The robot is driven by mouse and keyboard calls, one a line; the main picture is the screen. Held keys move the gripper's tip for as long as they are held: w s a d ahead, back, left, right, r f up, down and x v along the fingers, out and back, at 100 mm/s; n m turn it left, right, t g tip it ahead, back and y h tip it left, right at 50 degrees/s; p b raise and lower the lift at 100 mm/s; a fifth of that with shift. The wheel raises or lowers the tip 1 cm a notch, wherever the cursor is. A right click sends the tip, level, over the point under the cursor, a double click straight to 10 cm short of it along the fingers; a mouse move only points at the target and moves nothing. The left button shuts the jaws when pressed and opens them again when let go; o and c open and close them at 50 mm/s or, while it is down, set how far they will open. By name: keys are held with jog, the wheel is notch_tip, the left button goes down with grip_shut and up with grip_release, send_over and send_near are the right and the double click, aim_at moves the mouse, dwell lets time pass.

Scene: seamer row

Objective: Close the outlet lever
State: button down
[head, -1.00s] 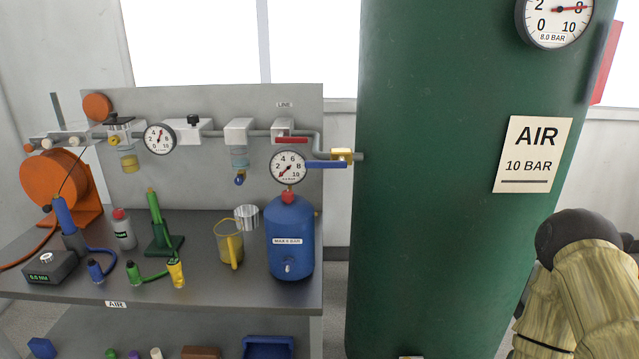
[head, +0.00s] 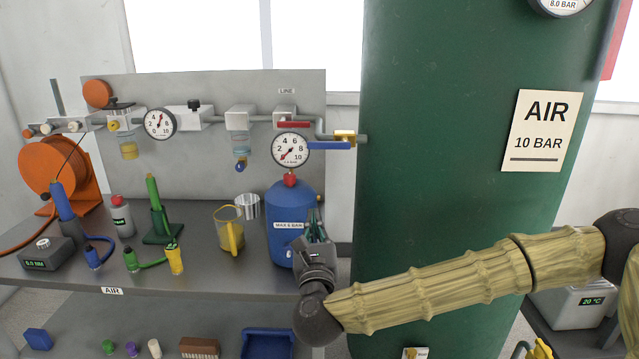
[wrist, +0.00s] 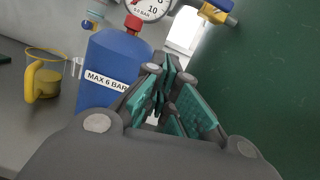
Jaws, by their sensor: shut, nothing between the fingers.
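A blue lever (head: 329,146) sits on a brass valve (head: 345,136), in the pipe that enters the green tank (head: 430,200). It points left from the valve, roughly along the pipe. A red lever (head: 293,125) sits on the line to its left; no label marks either as the outlet lever. My gripper (head: 315,218) is shut and empty, pointing up in front of the right side of the blue bottle (head: 283,205), below the blue lever. In the wrist view its teal fingers (wrist: 166,78) are together, with the brass valve (wrist: 217,13) beyond them, at the top edge.
A pressure gauge (head: 290,149) stands above the bottle. A yellow jug (head: 230,232) and a metal cup (head: 247,206) stand left of it on the grey bench (head: 200,268). The green tank closes off the right side. A torque box, hose reel and tools fill the bench's left.

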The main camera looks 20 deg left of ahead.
aim_at(329, 146)
jog(key=w+a+r+m+t+p, duration=0.1)
jog(key=w+a+r+m+p, duration=0.1)
jog(key=w+r, duration=0.7)
jog(key=shift+w+r+h+p, duration=0.15)
jog(key=shift+w+h+p, duration=0.3)
jog(key=shift+w, duration=0.1)
jog(key=shift+w, duration=0.1)
